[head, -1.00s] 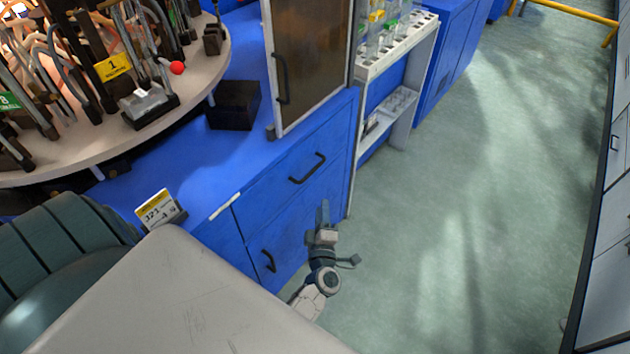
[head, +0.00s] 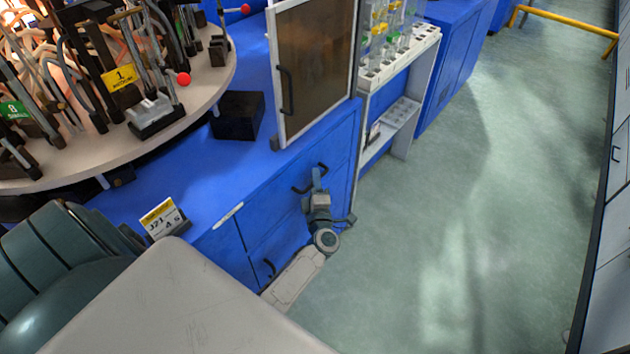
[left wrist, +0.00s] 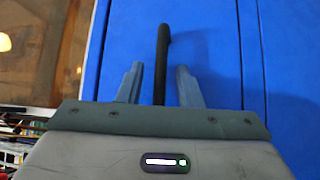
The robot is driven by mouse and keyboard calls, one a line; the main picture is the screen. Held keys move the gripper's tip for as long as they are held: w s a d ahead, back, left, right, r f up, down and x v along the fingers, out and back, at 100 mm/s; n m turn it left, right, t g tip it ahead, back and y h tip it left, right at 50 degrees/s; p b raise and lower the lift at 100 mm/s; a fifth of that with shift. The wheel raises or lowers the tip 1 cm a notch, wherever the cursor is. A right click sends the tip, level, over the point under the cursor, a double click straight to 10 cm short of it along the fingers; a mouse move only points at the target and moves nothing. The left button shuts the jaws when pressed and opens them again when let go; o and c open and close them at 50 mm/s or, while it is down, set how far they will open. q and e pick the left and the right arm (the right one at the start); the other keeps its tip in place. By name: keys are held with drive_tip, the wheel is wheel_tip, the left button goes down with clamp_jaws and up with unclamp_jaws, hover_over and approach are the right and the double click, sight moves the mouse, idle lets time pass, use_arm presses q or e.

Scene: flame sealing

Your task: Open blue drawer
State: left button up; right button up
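The blue drawer (head: 285,190) is the upper front of the blue cabinet, and it looks closed. Its black handle (head: 312,180) shows in the head view, partly behind my left gripper (head: 318,186). In the left wrist view the black handle (left wrist: 162,60) stands between the two fingers of my left gripper (left wrist: 158,82). The fingers are apart, with a gap on each side of the handle. My right gripper is in neither view.
A lower blue front with its own black handle (head: 268,268) sits at lower left. A framed door (head: 315,70) stands above the drawer. A white rack (head: 400,50) with glassware is to the right. Green floor (head: 470,220) is open to the right. A round machine table (head: 205,90) is at left.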

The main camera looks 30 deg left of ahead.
use_arm(q)
clamp_jaws()
drive_tip(key=shift+d, duration=0.1)
